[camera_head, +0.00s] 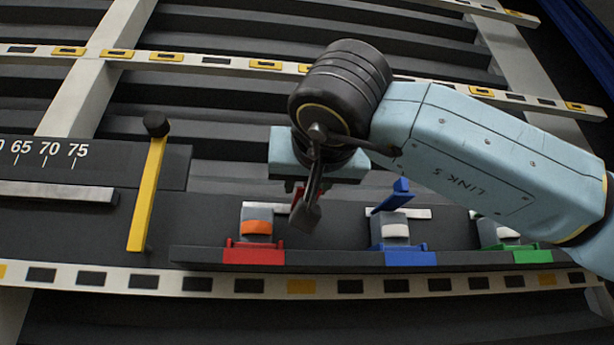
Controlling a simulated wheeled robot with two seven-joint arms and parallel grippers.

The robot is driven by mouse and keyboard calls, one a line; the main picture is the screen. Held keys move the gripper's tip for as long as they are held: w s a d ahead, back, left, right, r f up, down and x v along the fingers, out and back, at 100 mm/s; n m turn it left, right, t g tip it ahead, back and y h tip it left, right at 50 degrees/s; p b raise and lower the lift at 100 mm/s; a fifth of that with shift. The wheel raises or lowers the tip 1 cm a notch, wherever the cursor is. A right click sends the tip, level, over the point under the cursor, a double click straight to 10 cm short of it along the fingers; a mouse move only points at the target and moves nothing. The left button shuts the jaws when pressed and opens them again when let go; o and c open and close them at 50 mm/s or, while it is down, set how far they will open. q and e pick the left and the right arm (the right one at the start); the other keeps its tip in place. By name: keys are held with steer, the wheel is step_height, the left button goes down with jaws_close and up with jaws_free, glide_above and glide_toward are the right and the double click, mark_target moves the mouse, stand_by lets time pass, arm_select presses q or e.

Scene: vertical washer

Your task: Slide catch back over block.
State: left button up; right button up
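Three coloured latch units sit in a row on the dark panel. The red unit (254,256) has a grey block with an orange band (257,227). The blue unit (410,258) has a grey block with a white band (396,231), and its blue catch (391,199) stands raised and tilted above it. The green unit (533,256) is partly hidden by my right arm. My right gripper (306,212) points down, just right of the red unit's block. A red piece (297,194) shows partly behind its finger; contact is unclear. My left gripper is out of view.
A yellow lever (147,194) with a black knob stands left of the red unit. A numbered scale (50,152) lies farther left. Slotted rails (190,284) run below and above the panel. My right arm covers the area above the blue and green units.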

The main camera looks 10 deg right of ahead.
steer(key=shift+w, duration=0.1)
steer(key=shift+c, duration=0.4)
jaws_close()
